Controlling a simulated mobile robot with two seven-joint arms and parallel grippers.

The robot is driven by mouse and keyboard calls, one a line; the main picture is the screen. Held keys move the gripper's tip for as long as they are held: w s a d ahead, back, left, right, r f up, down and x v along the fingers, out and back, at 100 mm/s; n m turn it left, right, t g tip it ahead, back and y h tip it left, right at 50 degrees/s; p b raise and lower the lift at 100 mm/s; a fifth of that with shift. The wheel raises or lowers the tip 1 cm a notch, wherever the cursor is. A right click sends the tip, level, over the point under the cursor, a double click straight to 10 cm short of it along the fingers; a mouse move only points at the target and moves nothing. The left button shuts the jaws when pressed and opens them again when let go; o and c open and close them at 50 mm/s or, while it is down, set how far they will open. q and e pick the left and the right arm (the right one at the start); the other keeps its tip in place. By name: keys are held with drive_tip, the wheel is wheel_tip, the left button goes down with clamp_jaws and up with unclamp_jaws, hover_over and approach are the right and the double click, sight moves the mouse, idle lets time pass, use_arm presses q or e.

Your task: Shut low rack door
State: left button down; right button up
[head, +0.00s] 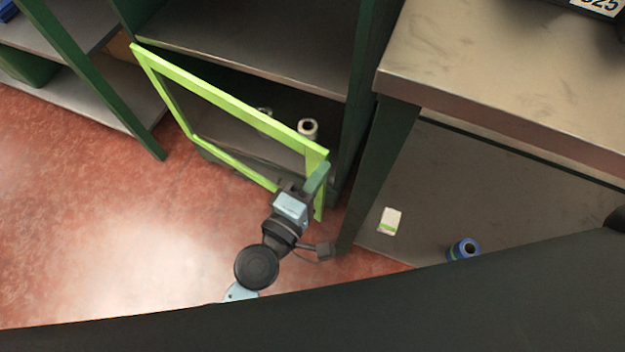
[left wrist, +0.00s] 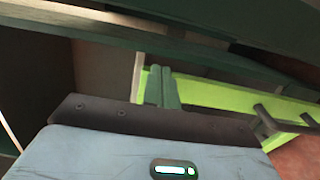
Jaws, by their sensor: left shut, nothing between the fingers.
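The low rack door (head: 225,101) is a lime-green open frame on the dark green rack. It stands partly open, its left end near the rack's left post and its right end swung out from the front. My left gripper (head: 318,178) is at the door's right end, low in front of the rack. Its dark fingers (left wrist: 162,88) are together and empty in the left wrist view, close in front of the lime-green door (left wrist: 215,97). I cannot tell whether they touch it. A dark handle (left wrist: 285,124) shows on the door at the right. My right gripper is not in view.
A white roll (head: 308,128) lies inside the rack behind the door. A metal-topped table (head: 480,75) stands to the right, with a small white-and-green box (head: 390,220) and a blue roll (head: 462,249) on its lower shelf. Red floor (head: 90,220) is clear at the left.

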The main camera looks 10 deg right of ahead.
use_arm(q)
drive_tip(key=shift+x, duration=2.25)
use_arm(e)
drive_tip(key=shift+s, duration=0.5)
use_arm(q)
drive_tip(key=shift+s+d+r, duration=0.15)
drive_tip(key=shift+d, duration=0.1)
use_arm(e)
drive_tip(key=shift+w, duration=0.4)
